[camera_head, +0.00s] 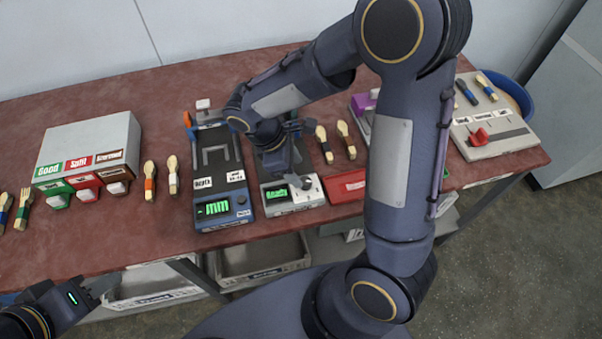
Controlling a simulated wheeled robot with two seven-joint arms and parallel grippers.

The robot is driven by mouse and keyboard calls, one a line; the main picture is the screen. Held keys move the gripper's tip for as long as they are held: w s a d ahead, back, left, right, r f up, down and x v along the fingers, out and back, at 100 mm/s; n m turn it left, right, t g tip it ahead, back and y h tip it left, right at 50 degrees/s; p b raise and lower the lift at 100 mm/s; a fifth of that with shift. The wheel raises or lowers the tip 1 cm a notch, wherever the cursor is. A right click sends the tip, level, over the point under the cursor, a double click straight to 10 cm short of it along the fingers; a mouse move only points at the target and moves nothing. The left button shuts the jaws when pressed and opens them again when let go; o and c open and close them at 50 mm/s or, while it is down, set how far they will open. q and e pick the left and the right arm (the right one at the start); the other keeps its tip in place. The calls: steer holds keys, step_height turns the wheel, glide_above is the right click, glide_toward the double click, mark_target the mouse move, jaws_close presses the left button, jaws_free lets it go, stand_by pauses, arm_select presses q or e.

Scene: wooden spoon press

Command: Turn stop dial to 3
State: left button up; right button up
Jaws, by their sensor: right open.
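A grey-and-white unit (292,203) with a green lit display (276,193) stands mid-table, with a small pale knob (307,183) at its right. Left of it is a blue unit (222,223) with a green display (217,208) and a small dial (241,200). I cannot read which dial is the stop dial, nor its setting. My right gripper (294,128) is open above the back of the grey-and-white unit, apart from the knobs; my forearm hides part of that unit. My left gripper (102,285) is at the lower left, off the table's front edge; its jaw opening is unclear.
A grey box (90,143) with green, red and brown labelled chutes stands at left. Wooden spoons and forks (150,180) lie around. A red tray (346,187) is right of the grey-and-white unit. A pale unit with a red lever (480,136) stands far right.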

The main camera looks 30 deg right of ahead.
steer(key=v, duration=0.2)
steer(key=shift+a+r, duration=0.1)
steer(key=shift+r, duration=0.25)
steer(key=s+d+r+m+t+y, duration=0.2)
steer(key=s+r+m+t+y, duration=0.5)
steer(key=s+m, duration=0.6)
step_height(320, 180, up, 2)
steer(key=shift+s+r+m+t+y, duration=0.2)
steer(key=shift+r+m+t+y, duration=0.15)
steer(key=shift+m, duration=0.25)
